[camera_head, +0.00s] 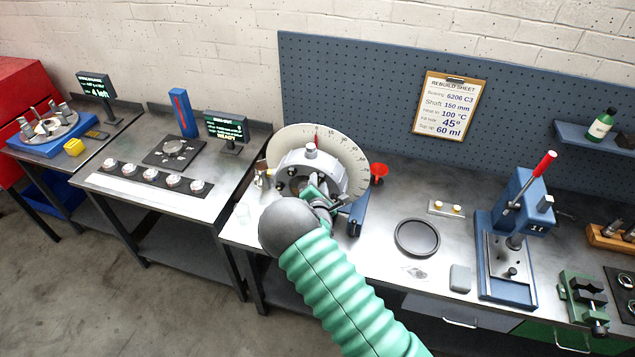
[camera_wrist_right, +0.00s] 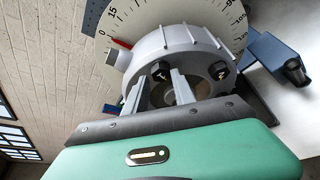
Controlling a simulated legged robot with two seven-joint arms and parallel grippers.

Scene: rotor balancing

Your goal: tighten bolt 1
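The grey round rotor housing (camera_head: 300,162) stands on the bench in front of a pale dial with a degree scale (camera_head: 350,155). In the right wrist view, the black bolt head marked 1 (camera_wrist_right: 160,72) is on the housing face (camera_wrist_right: 180,42). A second black bolt head, which looks marked 2 (camera_wrist_right: 220,70), is to its right. My right gripper (camera_head: 318,192) is close in front of the housing. In the right wrist view, its two fingers (camera_wrist_right: 160,80) are apart, with bolt 1 showing between their tips; contact cannot be told. My left gripper is in no view.
A dark round dish (camera_head: 417,237) and a blue press (camera_head: 520,235) are farther right. A side table holds a row of round parts (camera_head: 150,175).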

